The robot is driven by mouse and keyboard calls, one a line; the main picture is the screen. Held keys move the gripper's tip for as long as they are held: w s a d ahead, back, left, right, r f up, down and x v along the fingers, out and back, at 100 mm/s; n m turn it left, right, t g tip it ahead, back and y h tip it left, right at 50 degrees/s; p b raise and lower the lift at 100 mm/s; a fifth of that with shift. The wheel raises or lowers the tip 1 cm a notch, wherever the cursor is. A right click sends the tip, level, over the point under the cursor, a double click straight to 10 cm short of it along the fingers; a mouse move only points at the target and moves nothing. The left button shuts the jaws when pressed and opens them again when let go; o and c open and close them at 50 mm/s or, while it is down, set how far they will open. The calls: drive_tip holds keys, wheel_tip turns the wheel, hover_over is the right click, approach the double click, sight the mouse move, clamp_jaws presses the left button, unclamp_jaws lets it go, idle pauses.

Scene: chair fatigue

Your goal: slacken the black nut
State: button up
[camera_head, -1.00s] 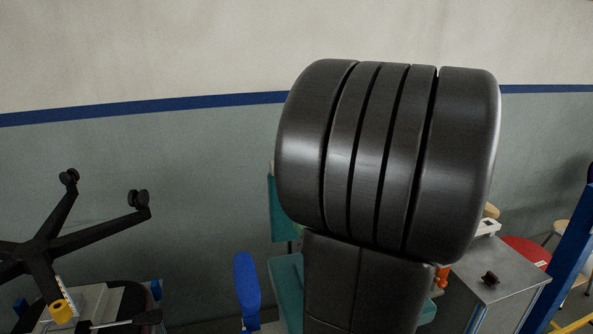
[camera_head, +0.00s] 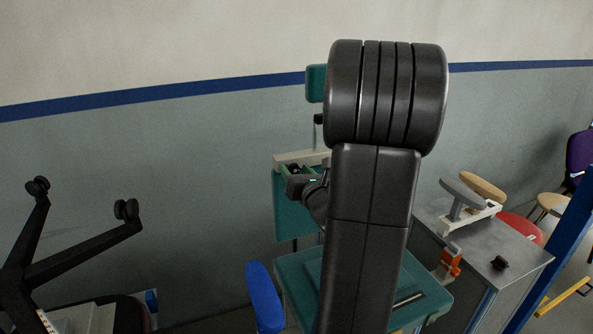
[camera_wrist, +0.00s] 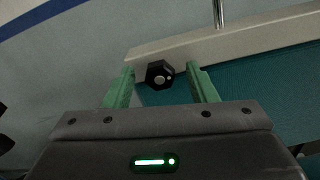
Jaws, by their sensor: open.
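The black nut (camera_wrist: 159,74) shows in the wrist view as a dark hexagonal knob with a pale centre. It sits against a light beam (camera_wrist: 235,40) in front of a teal panel (camera_wrist: 250,85). My gripper (camera_wrist: 162,70) is open, with one green finger to the left of the nut and the other to the right. Gaps show on both sides. In the head view my gripper (camera_head: 292,170) is at the left end of the beam on the teal chair (camera_head: 285,213). The nut cannot be made out there, and my arm hides much of the chair.
A blue armrest-like part (camera_head: 264,297) stands below the gripper. A grey metal cabinet (camera_head: 500,250) with armrests on top (camera_head: 464,192) is at the right, beside a blue post (camera_head: 560,245). A black chair base (camera_head: 75,255) is at the left.

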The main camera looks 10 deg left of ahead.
drive_tip(key=c, duration=1)
